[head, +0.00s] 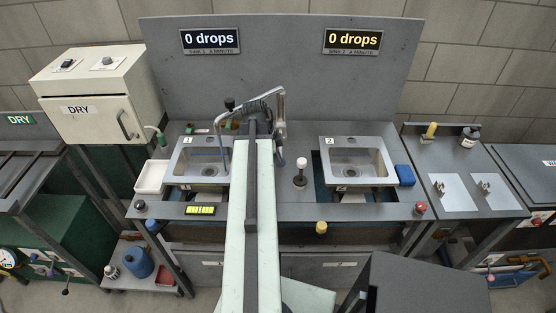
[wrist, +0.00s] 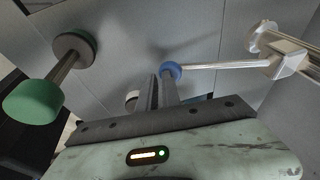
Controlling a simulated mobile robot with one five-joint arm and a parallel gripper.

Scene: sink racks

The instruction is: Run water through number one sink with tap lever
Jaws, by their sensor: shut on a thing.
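In the head view the sink labelled 1 (head: 186,166) is on the left, and the sink labelled 2 (head: 378,180) is on the right. The metal tap (head: 281,113) stands at the back between them, partly hidden by my arm; a thin pipe (head: 220,137) hangs over sink one. I see no water running. In the wrist view the tap lever (wrist: 215,66) is a metal rod with a blue knob (wrist: 171,70). My gripper (wrist: 161,82) is shut at the blue knob, which shows at its fingertips. In the head view my arm hides the grip.
Two signs on the back panel, left (head: 211,40) and right (head: 352,41), both read 0 drops. A green knob on a stem (wrist: 35,102) stands left of my gripper in the wrist view. A white tray (head: 152,176) and a blue block (head: 405,174) flank the sinks.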

